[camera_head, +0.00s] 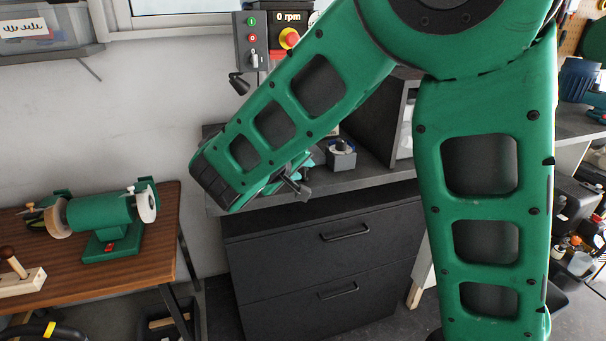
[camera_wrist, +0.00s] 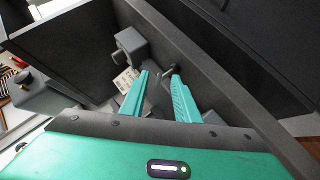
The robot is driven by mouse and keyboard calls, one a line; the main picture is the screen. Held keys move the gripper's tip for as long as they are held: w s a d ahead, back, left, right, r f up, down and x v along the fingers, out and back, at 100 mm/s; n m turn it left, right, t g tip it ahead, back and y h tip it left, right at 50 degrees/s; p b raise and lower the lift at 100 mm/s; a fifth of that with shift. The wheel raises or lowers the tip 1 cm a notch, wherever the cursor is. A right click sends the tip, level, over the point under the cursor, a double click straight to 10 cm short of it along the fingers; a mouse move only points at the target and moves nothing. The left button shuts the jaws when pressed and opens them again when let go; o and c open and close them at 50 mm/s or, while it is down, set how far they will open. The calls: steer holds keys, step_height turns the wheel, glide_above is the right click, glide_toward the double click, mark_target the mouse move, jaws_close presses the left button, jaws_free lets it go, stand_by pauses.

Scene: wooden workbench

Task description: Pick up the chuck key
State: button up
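In the wrist view, my gripper (camera_wrist: 160,76) has its two teal fingers apart, pointing down toward a grey surface. A small, thin metal piece (camera_wrist: 165,76), which looks like the chuck key, shows near and between the fingertips. It is too small to make out its full shape, and no finger visibly presses on it. In the head view my green arm covers most of the gripper; a little teal (camera_head: 318,157) shows beside the arm's end, over the dark bench. I cannot make out the chuck key clearly in that view.
A grey block (camera_wrist: 131,45) stands just beyond the left finger, and a long dark raised edge (camera_wrist: 205,75) runs close to the right. A grey block with a round top (camera_head: 342,155) stands on the bench. A green grinder (camera_head: 100,222) sits on the wooden table at left.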

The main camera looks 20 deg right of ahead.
mark_target(304, 172)
steer(key=shift+x, duration=1.35)
steer(key=shift+c, duration=0.6)
jaws_close()
